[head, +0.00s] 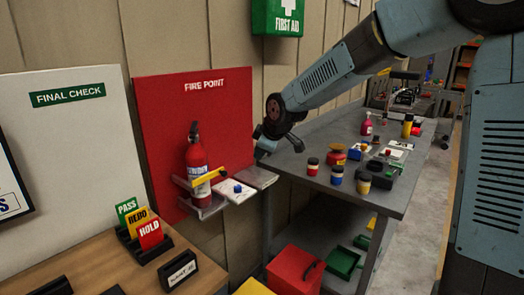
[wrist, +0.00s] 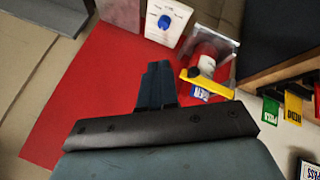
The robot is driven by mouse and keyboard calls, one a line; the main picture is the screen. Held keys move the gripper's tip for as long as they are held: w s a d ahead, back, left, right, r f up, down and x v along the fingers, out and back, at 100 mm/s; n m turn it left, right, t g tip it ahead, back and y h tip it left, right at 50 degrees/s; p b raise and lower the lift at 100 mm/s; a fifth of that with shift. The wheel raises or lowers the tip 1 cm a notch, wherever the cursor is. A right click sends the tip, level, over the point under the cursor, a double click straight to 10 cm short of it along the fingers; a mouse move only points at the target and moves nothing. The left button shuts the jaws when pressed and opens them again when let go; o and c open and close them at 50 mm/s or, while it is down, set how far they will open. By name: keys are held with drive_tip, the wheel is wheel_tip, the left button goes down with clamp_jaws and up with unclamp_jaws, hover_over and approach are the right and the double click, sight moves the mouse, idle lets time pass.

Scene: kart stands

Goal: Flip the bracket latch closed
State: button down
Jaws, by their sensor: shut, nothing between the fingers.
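A red fire extinguisher (head: 196,156) stands upright in a wall bracket (head: 208,209) on the red fire point board. The yellow latch (head: 206,177) is a bar that crosses the extinguisher's front and sticks out to the right.
A white card with a blue knob (head: 235,190) sits on a small shelf right of the bracket. A desk with PASS, REDO and HOLD cards (head: 140,225) is at the lower left. A grey workbench (head: 310,184) with jars and tools stands to the right.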

drive_tip(key=shift+d+r, duration=0.25)
drive_tip(key=shift+r, duration=0.1)
drive_tip(key=shift+d, duration=0.1)
drive_tip(key=s+d+r+m+h, duration=0.2)
drive_tip(key=s+d+m, duration=0.6)
drive_tip(key=s+d, duration=0.5)
drive_tip(key=s+d+r+m+h, duration=0.2)
drive_tip(key=s+d+r+m, duration=0.2)
drive_tip(key=s+d+m, duration=0.4)
drive_tip(key=s+d, duration=0.5)
drive_tip(key=s, duration=0.7)
drive_tip(key=shift+d, duration=0.35)
